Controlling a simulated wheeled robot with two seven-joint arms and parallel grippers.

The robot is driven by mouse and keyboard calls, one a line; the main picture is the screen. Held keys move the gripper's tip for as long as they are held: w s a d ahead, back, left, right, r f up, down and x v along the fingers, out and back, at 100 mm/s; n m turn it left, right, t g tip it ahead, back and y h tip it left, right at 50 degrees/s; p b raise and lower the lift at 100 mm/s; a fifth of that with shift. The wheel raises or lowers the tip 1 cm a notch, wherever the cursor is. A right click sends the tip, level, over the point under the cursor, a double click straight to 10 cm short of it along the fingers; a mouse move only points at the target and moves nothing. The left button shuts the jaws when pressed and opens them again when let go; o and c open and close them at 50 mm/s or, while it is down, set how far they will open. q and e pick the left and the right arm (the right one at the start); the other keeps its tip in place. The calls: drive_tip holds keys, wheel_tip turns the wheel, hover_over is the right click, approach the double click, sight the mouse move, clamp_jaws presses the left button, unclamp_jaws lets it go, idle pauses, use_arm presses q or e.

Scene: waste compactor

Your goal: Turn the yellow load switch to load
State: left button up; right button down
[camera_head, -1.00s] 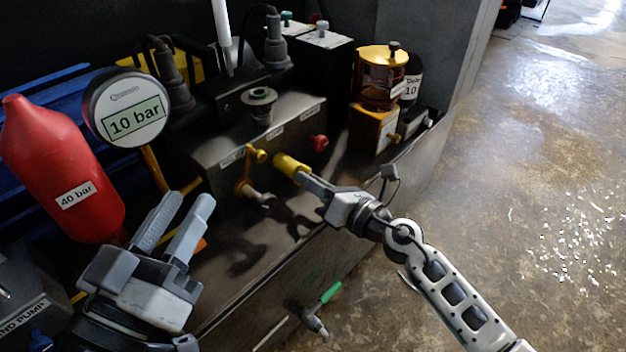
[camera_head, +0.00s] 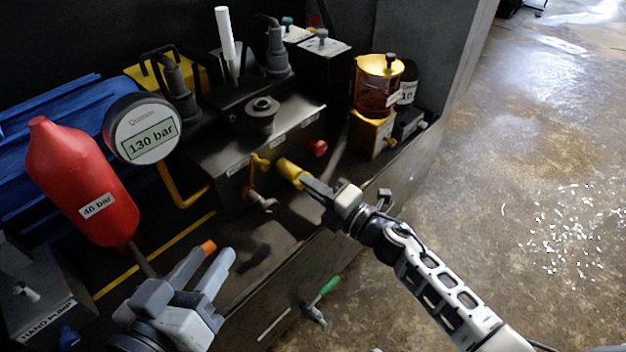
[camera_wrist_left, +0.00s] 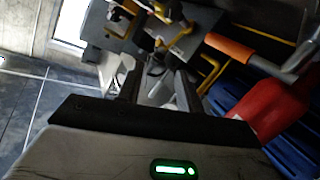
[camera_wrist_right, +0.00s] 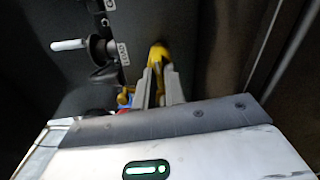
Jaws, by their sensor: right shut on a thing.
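The yellow switch (camera_head: 290,172) sticks out from the front of the dark valve block (camera_head: 225,185). My right gripper (camera_head: 308,186) is shut on it, with the fingertips over its outer end. The yellow switch also shows between the fingers in the right wrist view (camera_wrist_right: 157,56). My left gripper (camera_head: 222,262) is open and empty in front of the block, low on the left. The left wrist view shows its two fingers (camera_wrist_left: 158,85) apart with nothing between them.
A round gauge (camera_head: 143,130) reads 130 bar. A red 40 bar bottle (camera_head: 82,185) stands left, near the hand pump box (camera_head: 40,300). A green-handled valve (camera_head: 328,287) is below. Open floor lies right.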

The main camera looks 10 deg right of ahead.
drive_tip(key=shift+m, duration=0.5)
use_arm(q)
drive_tip(key=shift+a+f+m+p, duration=0.15)
drive_tip(key=shift+f+m+p, duration=0.15)
drive_tip(key=shift+p, duration=0.15)
use_arm(e)
drive_tip(key=shift+m, duration=0.4)
use_arm(q)
drive_tip(key=shift+s+y, duration=0.1)
drive_tip(key=shift+y, duration=0.2)
use_arm(e)
drive_tip(key=c, duration=1.5)
unclamp_jaws()
drive_tip(key=shift+o, duration=0.2)
drive_tip(key=shift+s, duration=0.1)
